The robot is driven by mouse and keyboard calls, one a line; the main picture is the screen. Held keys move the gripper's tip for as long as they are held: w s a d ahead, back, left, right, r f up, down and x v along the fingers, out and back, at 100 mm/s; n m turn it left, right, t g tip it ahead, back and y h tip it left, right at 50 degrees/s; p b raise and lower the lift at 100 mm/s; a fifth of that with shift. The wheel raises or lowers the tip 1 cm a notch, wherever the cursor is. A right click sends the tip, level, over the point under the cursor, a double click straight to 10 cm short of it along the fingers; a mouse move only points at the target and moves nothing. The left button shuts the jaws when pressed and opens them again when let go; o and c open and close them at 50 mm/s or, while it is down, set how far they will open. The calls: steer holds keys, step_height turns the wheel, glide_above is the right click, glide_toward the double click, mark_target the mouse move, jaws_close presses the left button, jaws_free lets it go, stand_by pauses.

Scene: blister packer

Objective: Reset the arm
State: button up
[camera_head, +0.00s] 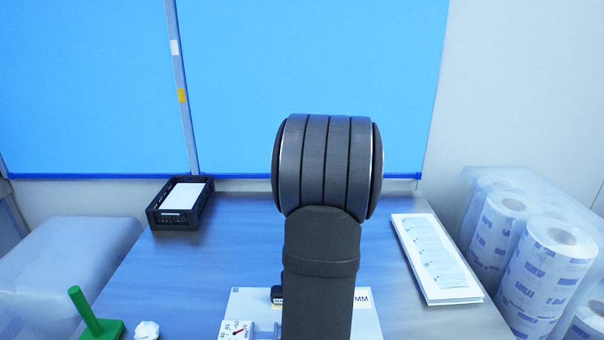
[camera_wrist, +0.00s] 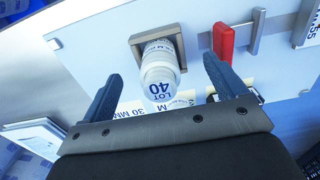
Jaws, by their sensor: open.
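My gripper (camera_wrist: 162,67) is open in the wrist view, with its two blue fingers spread wide apart. A white cylinder marked "LOT 40" (camera_wrist: 159,82) shows between the fingers and beyond them, with no finger touching it in the picture. It stands in or against a square beige holder (camera_wrist: 138,40) on a pale board (camera_wrist: 90,50). In the head view my dark arm rises in the middle and hides part of the pale board (camera_head: 368,318); my gripper does not show there.
A red handle (camera_wrist: 223,42) stands beside the holder. On the table (camera_head: 240,235) are a black crate (camera_head: 158,221), a white printed panel (camera_head: 432,262), a dial (camera_head: 236,330), a green post (camera_head: 87,313) and a crumpled white piece (camera_head: 147,330). Wrapped rolls (camera_head: 545,270) stand right.

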steer(key=shift+f, duration=0.4)
steer(key=shift+r, duration=0.1)
step_height(320, 180, up, 7)
steer(key=shift+f, duration=0.1)
step_height(320, 180, down, 7)
steer(key=shift+f, duration=0.15)
step_height(320, 180, up, 2)
steer(key=shift+r, duration=0.3)
stand_by(1.0)
